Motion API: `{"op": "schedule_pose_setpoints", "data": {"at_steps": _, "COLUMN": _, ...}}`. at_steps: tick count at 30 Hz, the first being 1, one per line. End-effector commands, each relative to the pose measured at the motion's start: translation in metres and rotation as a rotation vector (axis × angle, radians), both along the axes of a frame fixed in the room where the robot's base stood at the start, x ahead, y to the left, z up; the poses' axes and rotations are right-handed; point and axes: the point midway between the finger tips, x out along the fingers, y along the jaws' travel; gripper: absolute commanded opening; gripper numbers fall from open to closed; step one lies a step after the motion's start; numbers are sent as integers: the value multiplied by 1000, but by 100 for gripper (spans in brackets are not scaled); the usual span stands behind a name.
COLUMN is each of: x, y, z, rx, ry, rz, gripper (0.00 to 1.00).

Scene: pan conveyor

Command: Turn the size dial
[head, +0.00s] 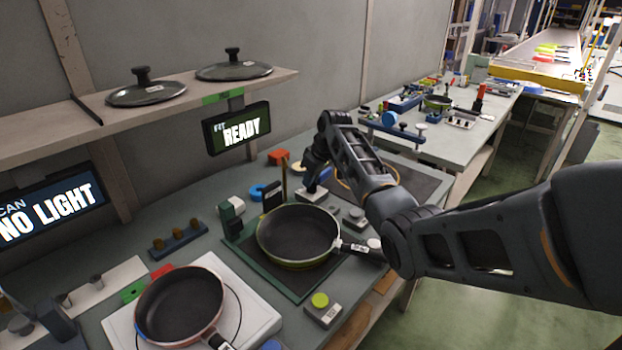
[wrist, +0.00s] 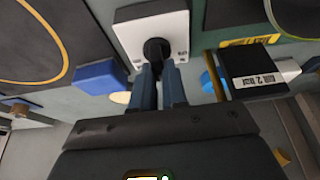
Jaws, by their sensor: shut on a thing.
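The size dial is a black knob (wrist: 157,48) on a white square plate (wrist: 178,24) with small print, at the top middle of the wrist view. My gripper (wrist: 160,68) is shut on the knob, with one blue-grey finger on each side. In the head view my gripper (head: 311,186) reaches down to the small light dial box (head: 316,198) behind the black pan. The knob is hidden there by my gripper. I cannot read the dial's setting.
A black pan (head: 298,232) sits on a green-edged fixture just in front. A second pan (head: 180,304) stands on a white plate at the left. A screen (head: 240,128) reads "READY". A blue block (wrist: 100,75) and a black labelled box (wrist: 255,72) flank my fingers.

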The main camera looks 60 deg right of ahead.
Motion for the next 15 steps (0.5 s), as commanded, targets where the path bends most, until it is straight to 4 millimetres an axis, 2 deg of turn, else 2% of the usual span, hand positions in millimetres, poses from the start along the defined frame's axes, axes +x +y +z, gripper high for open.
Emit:
{"op": "schedule_pose_setpoints", "data": {"at_steps": 5, "x": 0, "y": 0, "z": 0, "rx": -1, "ry": 0, "rz": 0, "gripper": 0}}
{"op": "schedule_pose_setpoints", "data": {"at_steps": 6, "x": 0, "y": 0, "z": 0, "rx": -1, "ry": 0, "rz": 0, "gripper": 16}}
{"op": "schedule_pose_setpoints", "data": {"at_steps": 13, "x": 0, "y": 0, "z": 0, "rx": -1, "ry": 0, "rz": -1, "gripper": 38}}
{"op": "schedule_pose_setpoints", "data": {"at_steps": 15, "x": 0, "y": 0, "z": 0, "rx": -1, "ry": 0, "rz": -1, "gripper": 38}}
